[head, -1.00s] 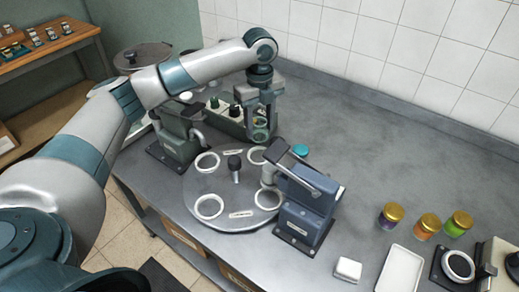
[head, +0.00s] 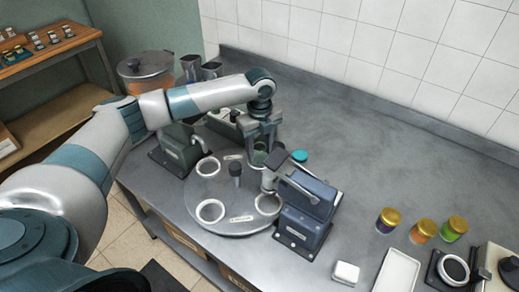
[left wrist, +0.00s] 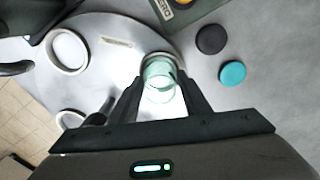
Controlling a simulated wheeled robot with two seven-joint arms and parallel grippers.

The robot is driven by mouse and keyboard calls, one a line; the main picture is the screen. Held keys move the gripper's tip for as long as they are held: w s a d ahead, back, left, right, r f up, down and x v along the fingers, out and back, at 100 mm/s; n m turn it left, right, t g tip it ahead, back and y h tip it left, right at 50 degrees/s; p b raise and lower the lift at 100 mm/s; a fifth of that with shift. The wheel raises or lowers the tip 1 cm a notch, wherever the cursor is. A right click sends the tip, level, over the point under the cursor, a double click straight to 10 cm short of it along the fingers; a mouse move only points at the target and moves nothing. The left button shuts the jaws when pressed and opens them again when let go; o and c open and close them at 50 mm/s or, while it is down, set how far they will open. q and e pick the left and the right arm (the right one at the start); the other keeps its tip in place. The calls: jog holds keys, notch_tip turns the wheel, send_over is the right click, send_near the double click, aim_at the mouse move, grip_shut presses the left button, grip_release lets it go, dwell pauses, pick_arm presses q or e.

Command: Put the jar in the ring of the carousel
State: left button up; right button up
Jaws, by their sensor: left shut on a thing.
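My left gripper (head: 262,146) is shut on a clear, greenish glass jar (head: 260,158), which also shows between the fingers in the left wrist view (left wrist: 160,80). The jar looks open at the top and upright. It is at the back right ring of the round grey carousel (head: 235,202). That white ring shows partly behind the jar in the left wrist view (left wrist: 150,58); whether the jar is inside it or just above it, I cannot tell. Other white rings, front left (head: 210,211), back left (head: 208,167) and front right (head: 267,203), look empty. My right gripper is not in view.
A blue machine (head: 308,205) with a lever stands close right of the carousel, a green one (head: 180,145) at its left. A teal lid (head: 299,155) and a dark lid (left wrist: 211,39) lie beyond. Gold-lidded jars (head: 423,231) and a white tray (head: 398,270) are at right.

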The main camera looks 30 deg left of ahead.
pick_arm(q)
jog(key=shift+f, duration=0.4)
jog(key=shift+f, duration=0.1)
jog(key=o, duration=1.1)
jog(key=shift+c, duration=0.2)
notch_tip(320, 180, up, 12)
jog(key=b, duration=0.3)
jog(key=shift+b, duration=0.4)
